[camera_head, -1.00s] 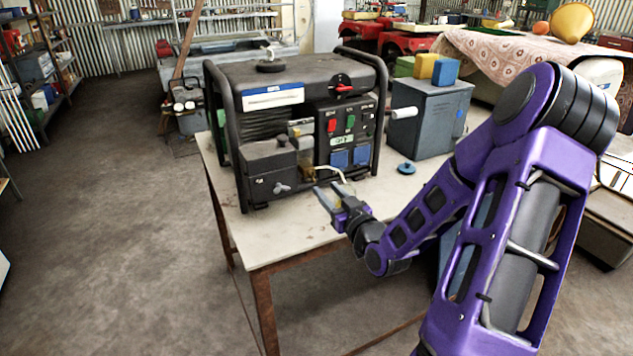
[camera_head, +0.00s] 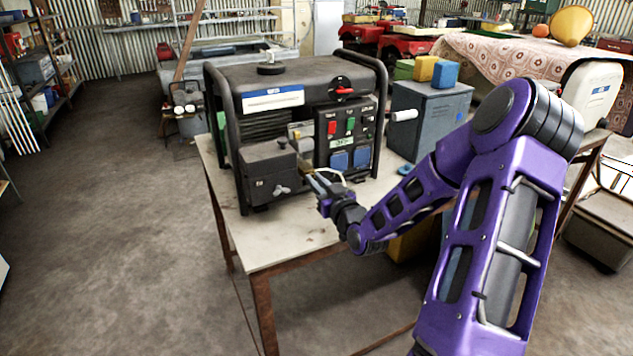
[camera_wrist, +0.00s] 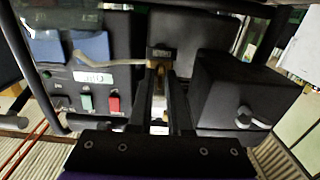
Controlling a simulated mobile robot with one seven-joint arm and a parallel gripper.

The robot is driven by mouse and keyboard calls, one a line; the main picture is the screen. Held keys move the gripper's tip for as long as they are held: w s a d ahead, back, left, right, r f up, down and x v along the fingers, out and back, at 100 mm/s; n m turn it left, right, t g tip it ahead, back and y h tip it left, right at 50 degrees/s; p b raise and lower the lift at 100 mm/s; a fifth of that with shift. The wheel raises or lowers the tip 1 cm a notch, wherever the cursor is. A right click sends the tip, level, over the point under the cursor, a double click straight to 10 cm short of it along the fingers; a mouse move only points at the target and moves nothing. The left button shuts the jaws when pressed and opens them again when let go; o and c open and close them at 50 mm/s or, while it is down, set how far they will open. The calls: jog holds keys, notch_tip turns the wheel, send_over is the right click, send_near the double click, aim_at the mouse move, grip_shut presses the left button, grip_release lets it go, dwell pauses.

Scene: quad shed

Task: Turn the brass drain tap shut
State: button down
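The generator (camera_head: 290,112) stands on the bench, with sockets and switches on its front panel. A small brownish, brass-coloured fitting (camera_wrist: 161,53), which looks like the drain tap, shows at my fingertips in the wrist view, with a pale curved rod or tube beside it (camera_wrist: 112,61). The pale tube also shows in the head view (camera_head: 333,172), but my gripper (camera_head: 316,180) hides most of the fitting there. In the wrist view my gripper (camera_wrist: 161,85) has a narrow gap between its fingers, which point at the fitting. Contact cannot be told.
A black box (camera_head: 268,172) with a silver wing knob (camera_wrist: 250,118) juts out close beside my fingers. A grey cabinet (camera_head: 428,118) with yellow and blue blocks on top stands right of the generator. The bench's front left (camera_head: 265,240) is clear.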

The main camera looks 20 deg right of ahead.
jog(key=shift+m, duration=0.4)
jog(key=shift+d+f+m+p, duration=0.1)
jog(key=shift+m+p, duration=1.15)
jog(key=shift+m, duration=2.95)
jog(key=shift+d+f+m+p, duration=0.1)
jog(key=shift+m+p, duration=1.1)
jog(key=shift+m, duration=3.3)
jog(key=c, duration=0.9)
grip_release()
jog(key=s, duration=1.7)
jog(key=shift+s+d+p, duration=0.25)
jog(key=shift+p, duration=0.05)
